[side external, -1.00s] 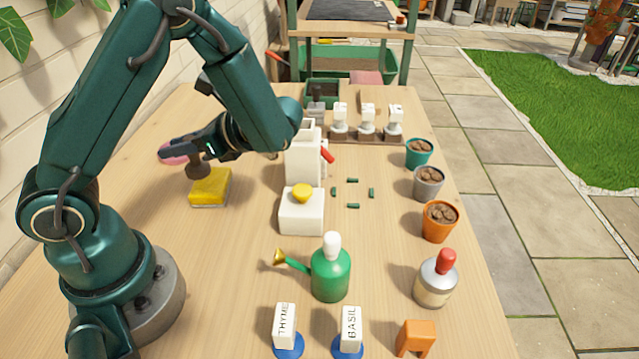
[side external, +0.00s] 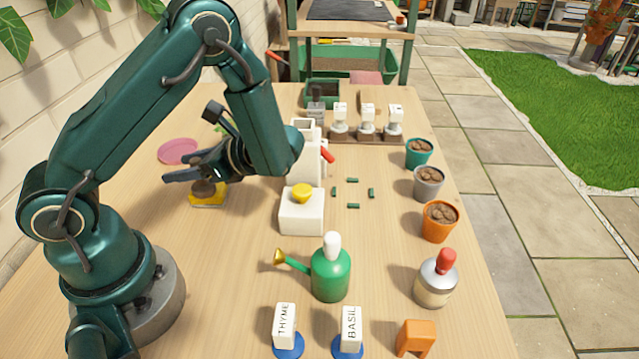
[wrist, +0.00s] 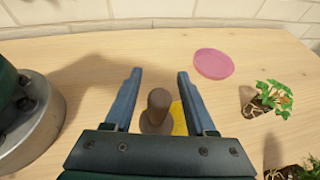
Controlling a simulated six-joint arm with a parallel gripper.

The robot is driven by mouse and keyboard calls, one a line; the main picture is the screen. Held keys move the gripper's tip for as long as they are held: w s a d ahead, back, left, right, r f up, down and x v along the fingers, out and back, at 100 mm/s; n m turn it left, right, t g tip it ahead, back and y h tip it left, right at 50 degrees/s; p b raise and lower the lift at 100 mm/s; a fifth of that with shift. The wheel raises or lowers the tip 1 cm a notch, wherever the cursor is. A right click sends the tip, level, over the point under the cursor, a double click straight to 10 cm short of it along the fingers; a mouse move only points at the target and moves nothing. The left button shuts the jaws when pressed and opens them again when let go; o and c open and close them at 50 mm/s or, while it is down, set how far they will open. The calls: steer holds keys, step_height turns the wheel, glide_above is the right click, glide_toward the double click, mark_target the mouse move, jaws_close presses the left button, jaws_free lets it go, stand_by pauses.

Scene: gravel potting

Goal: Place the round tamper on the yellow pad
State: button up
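The round tamper (wrist: 158,108), brown with a rounded handle, appears to stand upright on the yellow pad (wrist: 179,118) in the wrist view. In the side view the tamper (side external: 204,189) shows as a dark rounded shape over the pad (side external: 208,201), partly hidden by my gripper. My gripper (wrist: 158,74) is open, with one finger on each side of the tamper's handle and a visible gap to both. In the side view my gripper (side external: 176,172) is low over the pad. The tamper's base is partly hidden by my gripper body.
A pink disc (side external: 178,151) lies beyond the pad, and a small plant (wrist: 270,98) lies to its right in the wrist view. A white block with a yellow knob (side external: 301,211) and a white dispenser (side external: 303,160) stand right of the pad. The table's left front is clear.

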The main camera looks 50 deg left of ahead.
steer(key=shift+w+d+r, duration=0.1)
steer(key=shift+d+r, duration=0.05)
steer(key=shift+r, duration=0.05)
steer(key=v, duration=1.1)
steer(key=shift+d, duration=0.3)
steer(key=shift+w+r, duration=0.1)
steer(key=shift+r, duration=0.05)
